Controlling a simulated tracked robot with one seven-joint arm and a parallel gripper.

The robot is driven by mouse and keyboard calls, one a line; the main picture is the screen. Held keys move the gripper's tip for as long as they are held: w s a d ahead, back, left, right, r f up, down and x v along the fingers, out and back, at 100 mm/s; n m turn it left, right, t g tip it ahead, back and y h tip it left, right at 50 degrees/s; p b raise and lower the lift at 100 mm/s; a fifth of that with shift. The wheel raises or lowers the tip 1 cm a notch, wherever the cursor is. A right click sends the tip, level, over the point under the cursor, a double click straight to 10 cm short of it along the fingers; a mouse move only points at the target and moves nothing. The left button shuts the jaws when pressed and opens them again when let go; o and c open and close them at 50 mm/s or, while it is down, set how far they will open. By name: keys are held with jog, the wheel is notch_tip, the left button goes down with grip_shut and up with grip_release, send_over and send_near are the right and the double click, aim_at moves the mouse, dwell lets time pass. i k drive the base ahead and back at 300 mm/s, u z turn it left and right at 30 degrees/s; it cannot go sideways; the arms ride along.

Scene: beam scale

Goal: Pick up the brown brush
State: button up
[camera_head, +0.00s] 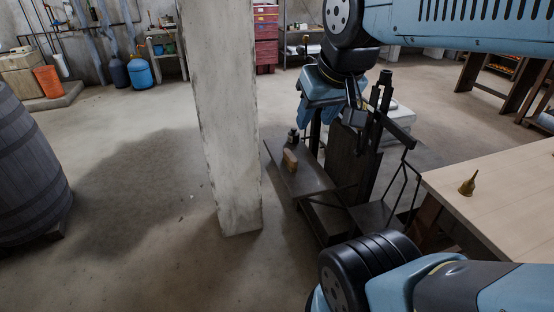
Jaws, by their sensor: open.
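A small brown block-shaped thing, which looks like the brown brush (290,160), stands on the dark flat platform (308,181) of the beam scale (352,160). My gripper (350,117) is above and to the right of the brush in the picture, in front of the scale's upright. It is open and apart from the brush. Its fingers are dark and blend with the scale behind, so their exact gap is hard to see. A small dark object (293,137) stands just behind the brush on the platform.
A pale concrete pillar (226,120) stands close to the left of the scale. A wooden table (500,205) with a brass funnel-like thing (468,184) is at the right. A big barrel (28,170) stands at the far left. The floor between barrel and pillar is clear.

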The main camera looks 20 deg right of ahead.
aim_at(290, 160)
jog(key=z, duration=0.15)
jog(key=i, duration=0.95)
jog(key=u, duration=0.1)
